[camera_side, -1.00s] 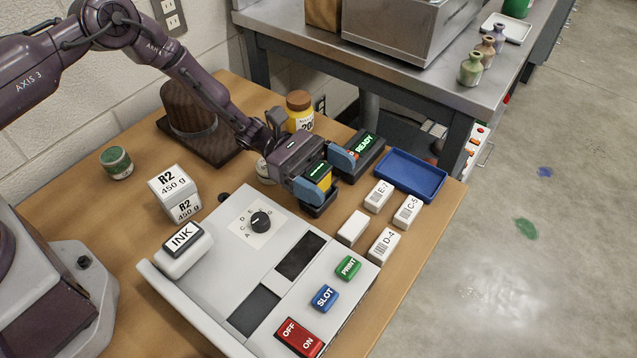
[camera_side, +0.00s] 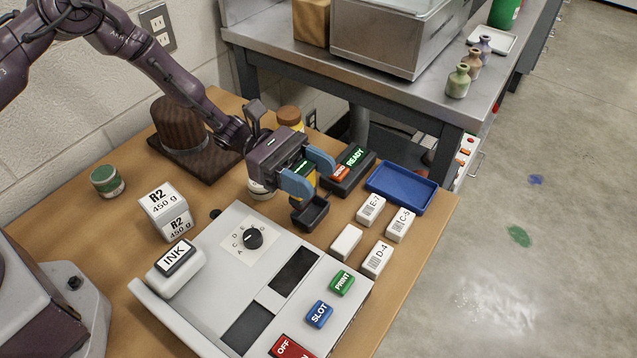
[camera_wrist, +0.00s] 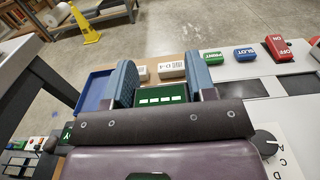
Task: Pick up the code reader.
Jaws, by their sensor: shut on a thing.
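The code reader (camera_side: 311,187) has a yellow body, a green-lit screen and a broad dark end that hangs lowest. My gripper (camera_side: 307,174) is shut on it, with one blue finger on each side. The reader seems to be held a little above the table, though any gap under it is hard to make out. In the wrist view the reader's green screen (camera_wrist: 160,94) shows between the two blue fingers (camera_wrist: 160,78). The fingers and the gripper body hide much of the reader.
A dark READY unit (camera_side: 349,171) stands just behind the reader. A blue tray (camera_side: 402,188) and several white labelled blocks (camera_side: 371,208) lie to the right. The grey control panel (camera_side: 215,250) is in front. An amber jar (camera_side: 289,117) stands behind my gripper.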

